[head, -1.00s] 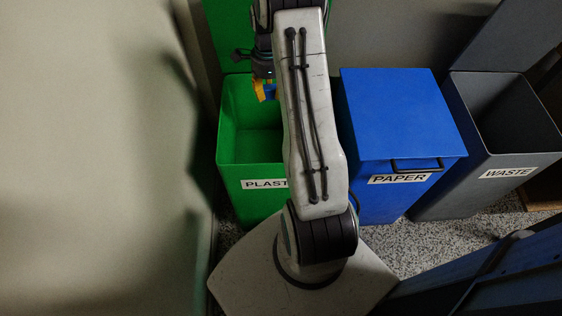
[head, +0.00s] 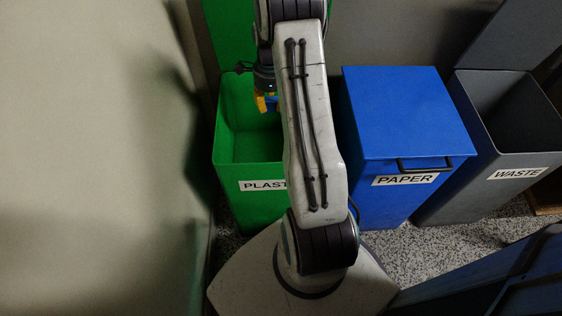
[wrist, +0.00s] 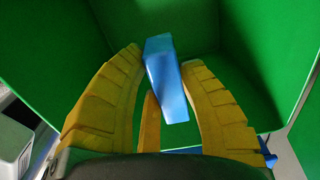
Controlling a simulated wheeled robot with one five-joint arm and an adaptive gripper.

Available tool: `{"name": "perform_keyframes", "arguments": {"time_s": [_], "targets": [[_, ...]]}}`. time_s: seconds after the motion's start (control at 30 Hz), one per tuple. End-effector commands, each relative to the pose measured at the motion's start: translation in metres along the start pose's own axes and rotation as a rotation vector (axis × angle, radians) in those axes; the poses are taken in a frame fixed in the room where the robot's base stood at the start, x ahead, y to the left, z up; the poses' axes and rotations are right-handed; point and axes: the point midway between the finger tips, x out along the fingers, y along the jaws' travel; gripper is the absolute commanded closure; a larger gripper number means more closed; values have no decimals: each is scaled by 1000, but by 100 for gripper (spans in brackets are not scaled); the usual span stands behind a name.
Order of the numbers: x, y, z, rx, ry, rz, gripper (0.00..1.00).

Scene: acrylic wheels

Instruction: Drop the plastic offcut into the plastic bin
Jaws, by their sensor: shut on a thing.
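The plastic offcut (wrist: 165,75) is a light blue block, seen in the wrist view between the yellow fingers of my gripper (wrist: 165,85). My gripper is shut on it and holds it over the open green plastic bin (wrist: 250,75). In the head view the green bin (head: 247,145) stands at the left with its lid up and its label partly hidden by my arm. My gripper (head: 267,103) shows there above the bin's opening, partly behind my arm. A bit of blue shows beside the yellow fingers.
A blue paper bin (head: 400,115) with a closed lid stands right of the green bin. A grey waste bin (head: 510,130) with its lid up is farther right. A pale wall (head: 90,150) is at the left. A dark blue object (head: 500,280) is at the lower right.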

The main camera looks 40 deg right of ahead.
Motion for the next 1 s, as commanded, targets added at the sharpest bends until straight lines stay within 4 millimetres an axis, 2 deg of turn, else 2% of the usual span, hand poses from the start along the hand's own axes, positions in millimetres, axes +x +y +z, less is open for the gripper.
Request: {"name": "perform_keyframes", "arguments": {"time_s": [0.23,0.27,0.5,0.8,1.0], "targets": [[0,0,0,0,0,-1,99],[0,0,0,0,0,-1,61],[0,0,0,0,0,-1,40],[-1,0,0,0,0,-1,39],[-20,-1,0,0,-1,-5,39]]}}
